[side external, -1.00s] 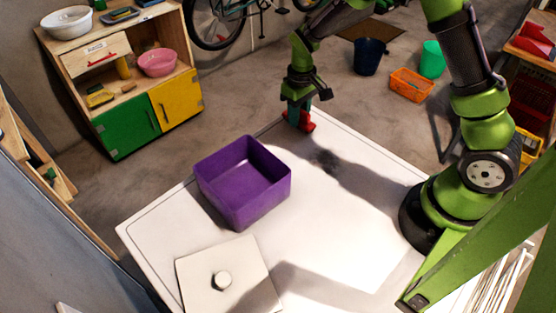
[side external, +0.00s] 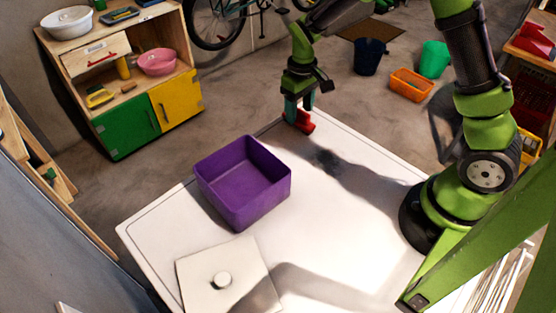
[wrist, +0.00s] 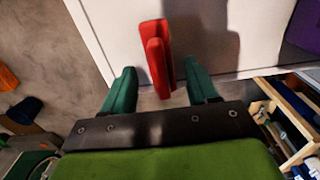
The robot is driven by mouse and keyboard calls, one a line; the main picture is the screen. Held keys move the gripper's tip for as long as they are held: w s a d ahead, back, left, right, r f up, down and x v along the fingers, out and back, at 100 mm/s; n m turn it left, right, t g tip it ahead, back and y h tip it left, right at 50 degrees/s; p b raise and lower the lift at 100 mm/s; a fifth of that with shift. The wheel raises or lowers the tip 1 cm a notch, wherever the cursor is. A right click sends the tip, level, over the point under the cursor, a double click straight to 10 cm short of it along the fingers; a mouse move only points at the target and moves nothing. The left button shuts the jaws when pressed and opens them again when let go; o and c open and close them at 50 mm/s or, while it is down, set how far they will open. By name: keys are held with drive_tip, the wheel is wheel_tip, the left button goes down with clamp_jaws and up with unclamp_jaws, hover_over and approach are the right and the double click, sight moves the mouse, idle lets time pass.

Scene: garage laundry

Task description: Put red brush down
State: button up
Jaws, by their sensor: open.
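The red brush (side external: 304,121) rests at the far edge of the white table, by the corner nearest the bicycle. In the wrist view the red brush (wrist: 158,58) lies between the green fingers, with a gap on both sides. My gripper (side external: 298,112) is open around or just above it, and its fingers (wrist: 162,90) are spread. Whether the whole underside of the brush touches the table is hard to tell.
An open purple bin (side external: 240,190) stands on the white table (side external: 330,220), left of the gripper. A pale square lid with a knob (side external: 225,265) lies at the front. The table's middle is clear. A wooden cabinet (side external: 85,65) stands beyond.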

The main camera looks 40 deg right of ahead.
sight(300, 110)
wheel_tip(300, 110, up, 10)
drive_tip(key=s+a+r+m+t+y, duration=0.1)
drive_tip(key=s+a+r+m+t, duration=0.1)
drive_tip(key=s+r, duration=0.3)
drive_tip(key=s+a+r+m+t+y, duration=0.1)
drive_tip(key=s+r+t, duration=0.4)
drive_tip(key=s, duration=0.8)
drive_tip(key=shift+a+r+m, duration=0.45)
drive_tip(key=shift+a+m, duration=0.05)
drive_tip(key=shift+a, duration=0.45)
drive_tip(key=shift+o, duration=0.5)
